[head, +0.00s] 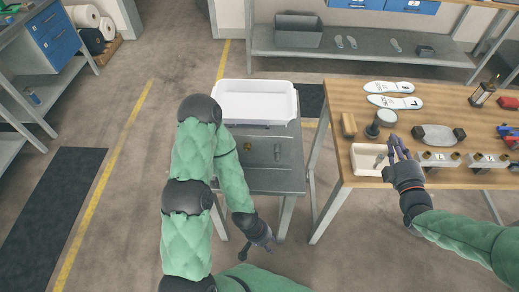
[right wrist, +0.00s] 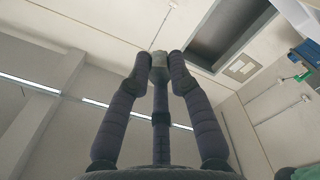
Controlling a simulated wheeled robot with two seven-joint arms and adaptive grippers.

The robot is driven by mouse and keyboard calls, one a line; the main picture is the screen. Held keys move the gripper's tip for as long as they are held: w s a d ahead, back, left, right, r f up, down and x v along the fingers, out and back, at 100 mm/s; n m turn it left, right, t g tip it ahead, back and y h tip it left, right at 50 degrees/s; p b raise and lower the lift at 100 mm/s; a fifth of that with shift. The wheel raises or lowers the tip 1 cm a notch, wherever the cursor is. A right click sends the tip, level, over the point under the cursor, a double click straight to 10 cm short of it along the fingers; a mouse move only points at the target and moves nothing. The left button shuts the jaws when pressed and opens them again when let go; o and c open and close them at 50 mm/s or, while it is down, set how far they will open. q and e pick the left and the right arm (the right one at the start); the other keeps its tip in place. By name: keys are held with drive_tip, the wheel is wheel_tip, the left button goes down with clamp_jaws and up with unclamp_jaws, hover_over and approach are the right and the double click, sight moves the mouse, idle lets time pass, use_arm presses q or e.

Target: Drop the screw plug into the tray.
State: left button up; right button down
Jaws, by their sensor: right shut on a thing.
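My right gripper (head: 396,146) is over the wooden table, at the right edge of a small cream tray (head: 358,174). In the right wrist view its fingers (right wrist: 159,66) are closed at the tips around a small pale grey piece, which looks like the screw plug (right wrist: 159,59). The fingers hide most of it. A small grey item (head: 379,160) shows at the tray's right side, close to the fingers; I cannot tell what it is. My left gripper (head: 262,242) hangs low in front of the grey stand, away from the tray; its finger opening is unclear.
A large white bin (head: 254,88) stands on the grey stand (head: 285,180).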

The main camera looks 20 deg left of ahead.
drive_tip(key=shift+f+b, duration=1.1)
drive_tip(key=shift+f, duration=1.4)
drive_tip(key=c, duration=1.1)
unclamp_jaws()
drive_tip(key=shift+o, duration=0.2)
drive_tip(key=v, duration=1.2)
